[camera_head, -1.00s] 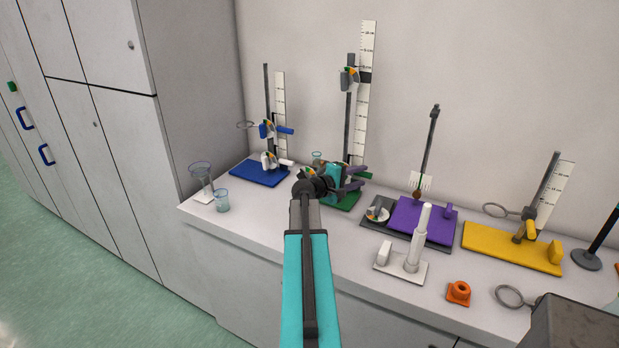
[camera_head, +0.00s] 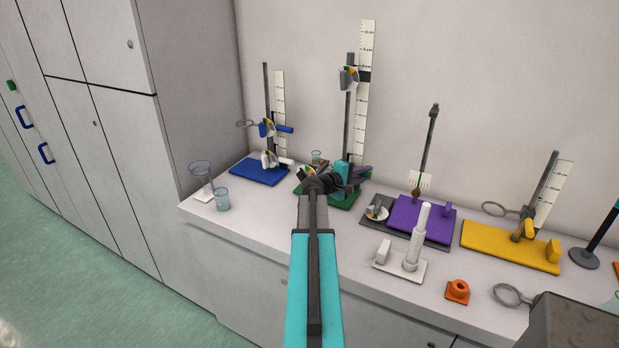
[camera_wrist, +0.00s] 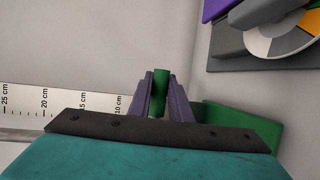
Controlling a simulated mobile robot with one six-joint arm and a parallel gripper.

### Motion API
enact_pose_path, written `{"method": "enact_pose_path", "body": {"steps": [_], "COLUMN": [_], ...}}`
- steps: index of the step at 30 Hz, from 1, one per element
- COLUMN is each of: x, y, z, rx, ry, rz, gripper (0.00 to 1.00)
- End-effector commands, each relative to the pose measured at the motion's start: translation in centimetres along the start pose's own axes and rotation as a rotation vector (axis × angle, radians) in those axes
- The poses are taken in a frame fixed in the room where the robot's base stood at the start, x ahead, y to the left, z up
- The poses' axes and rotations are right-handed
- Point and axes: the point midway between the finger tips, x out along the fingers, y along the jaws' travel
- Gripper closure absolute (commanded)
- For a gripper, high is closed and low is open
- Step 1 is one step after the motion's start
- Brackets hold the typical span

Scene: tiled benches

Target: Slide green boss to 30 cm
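The green stand's base (camera_head: 345,202) is on the bench below a dark upright rod (camera_head: 348,110) with a tall white scale (camera_head: 365,105) behind it. My gripper (camera_head: 361,173) is low at this rod. In the wrist view its two purple fingers (camera_wrist: 160,85) stand close on both sides of a green cylindrical part (camera_wrist: 161,92), seemingly the green boss's handle, and appear shut on it. The boss's body is hidden. The scale also shows in the wrist view (camera_wrist: 60,102), with marks from 10 to 25 cm readable; the handle is beyond the 10 cm end.
A grey clamp (camera_head: 348,78) is high on the same rod. A blue stand (camera_head: 260,172) and glass beakers (camera_head: 222,199) are at left. A purple stand (camera_head: 422,218), white stand (camera_head: 402,262) and yellow stand (camera_head: 510,248) are at right. The rod's middle is clear.

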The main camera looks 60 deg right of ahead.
Motion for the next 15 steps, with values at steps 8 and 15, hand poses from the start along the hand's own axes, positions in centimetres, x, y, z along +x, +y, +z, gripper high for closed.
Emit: {"method": "enact_pose_path", "body": {"steps": [8,15], "x": [-0.07,-0.23], "y": [0.16,0.97], "z": [-0.03,-0.01], "rx": [0.0,0.001], "ry": [0.0,0.001], "rz": [0.0,0.002], "gripper": [1.0,1.0]}}
